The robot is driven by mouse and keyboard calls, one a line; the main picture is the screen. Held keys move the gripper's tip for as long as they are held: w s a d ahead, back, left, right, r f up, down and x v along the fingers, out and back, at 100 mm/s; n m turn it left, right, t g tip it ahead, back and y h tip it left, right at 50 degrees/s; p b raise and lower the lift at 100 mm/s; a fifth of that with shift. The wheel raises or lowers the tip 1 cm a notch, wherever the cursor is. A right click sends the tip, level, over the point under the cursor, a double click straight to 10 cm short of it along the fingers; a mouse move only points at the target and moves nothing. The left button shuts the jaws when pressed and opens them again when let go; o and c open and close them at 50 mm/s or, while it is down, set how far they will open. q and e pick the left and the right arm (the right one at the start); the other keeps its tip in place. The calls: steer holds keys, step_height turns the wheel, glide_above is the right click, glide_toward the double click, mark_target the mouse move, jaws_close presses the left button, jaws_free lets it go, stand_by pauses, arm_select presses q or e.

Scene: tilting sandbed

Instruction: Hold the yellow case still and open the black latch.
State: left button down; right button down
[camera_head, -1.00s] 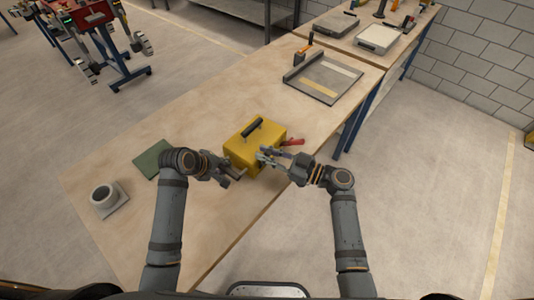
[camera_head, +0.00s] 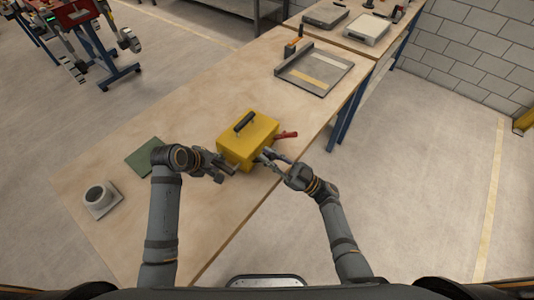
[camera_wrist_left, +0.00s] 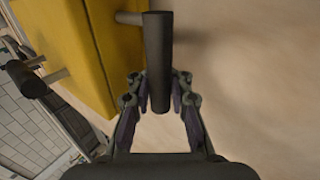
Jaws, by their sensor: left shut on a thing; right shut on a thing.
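The yellow case (camera_head: 249,138) stands upright on the wooden table near its front edge, with a black handle (camera_head: 243,122) on top. My left gripper (camera_head: 232,167) is at the case's left front side. In the left wrist view its fingers (camera_wrist_left: 161,105) are shut around a black bar (camera_wrist_left: 158,50) joined to the case by a short post. My right gripper (camera_head: 267,157) is shut at the case's right front side, its fingertips close against the case. The black latch is mostly hidden by those fingers, so its position is unclear.
A red-handled object (camera_head: 286,135) lies just right of the case. A green mat (camera_head: 145,157) and a grey-white ring on a plate (camera_head: 99,198) are to the left. A grey tray (camera_head: 313,71) lies farther back. The table between is clear.

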steer(key=shift+d, duration=0.1)
steer(key=c, duration=1.3)
jaws_free()
steer(key=shift+o, duration=0.2)
steer(key=v, duration=1.2)
